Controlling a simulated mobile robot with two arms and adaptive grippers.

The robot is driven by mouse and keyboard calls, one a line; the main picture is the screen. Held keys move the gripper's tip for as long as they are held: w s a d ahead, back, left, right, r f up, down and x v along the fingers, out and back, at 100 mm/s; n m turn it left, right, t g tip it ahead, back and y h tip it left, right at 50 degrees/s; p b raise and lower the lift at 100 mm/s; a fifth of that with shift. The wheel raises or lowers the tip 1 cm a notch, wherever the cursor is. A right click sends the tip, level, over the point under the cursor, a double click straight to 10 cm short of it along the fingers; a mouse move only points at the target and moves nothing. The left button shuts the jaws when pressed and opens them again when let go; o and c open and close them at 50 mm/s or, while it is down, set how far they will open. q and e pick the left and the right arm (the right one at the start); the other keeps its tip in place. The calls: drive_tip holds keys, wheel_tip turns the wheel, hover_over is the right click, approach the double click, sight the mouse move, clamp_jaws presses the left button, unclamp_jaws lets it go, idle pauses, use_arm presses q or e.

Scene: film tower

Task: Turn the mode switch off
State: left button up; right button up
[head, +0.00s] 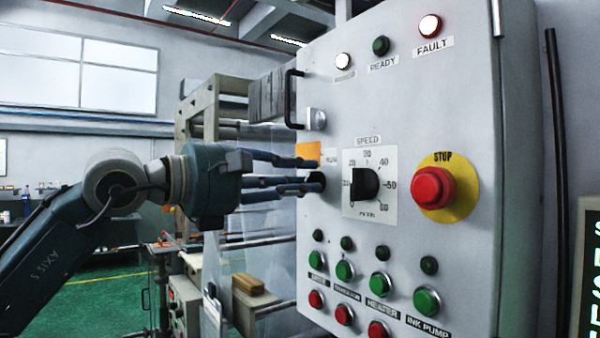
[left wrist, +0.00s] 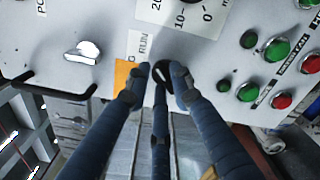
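The mode switch is a small dark round knob (head: 321,178) on the grey panel, beside an orange label (head: 308,152) and a RUN label. My left gripper (head: 312,175) is at this knob, its fingers pointing at the panel. They hide much of the knob. In the left wrist view the black knob (left wrist: 165,78) shows among the converging fingertips (left wrist: 162,72), next to the right one. I cannot tell whether the fingers press on it, nor which way it is turned. The RUN label (left wrist: 141,43) lies just above the fingertips. My right gripper is not in view.
Right of the switch are a black speed dial (head: 365,184) and a red stop button (head: 433,188). Green buttons (head: 345,270) and red buttons (head: 343,314) sit below. A silver latch (head: 316,119) and a black handle (head: 291,98) are above. The fault lamp (head: 430,25) glows reddish-white.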

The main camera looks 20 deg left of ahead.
use_arm(q)
drive_tip(key=shift+w+f, duration=0.1)
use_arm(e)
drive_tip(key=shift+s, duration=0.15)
use_arm(q)
clamp_jaws()
drive_tip(key=shift+w+a+f+n+b, duration=0.1)
drive_tip(key=shift+n+b, duration=1.05)
drive_tip(key=shift+n, duration=1.8)
drive_tip(key=shift+w+a+r+n+b, duration=0.15)
drive_tip(key=shift+n+b, duration=1.05)
drive_tip(key=shift+n, duration=1.8)
drive_tip(key=shift+s+a+f+n+b, duration=0.15)
drive_tip(key=shift+n+b, duration=1)
drive_tip(key=shift+n, duration=1.8)
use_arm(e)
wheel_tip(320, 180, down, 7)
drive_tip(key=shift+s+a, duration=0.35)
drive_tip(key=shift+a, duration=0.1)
use_arm(q)
drive_tip(key=shift+w, duration=0.1)
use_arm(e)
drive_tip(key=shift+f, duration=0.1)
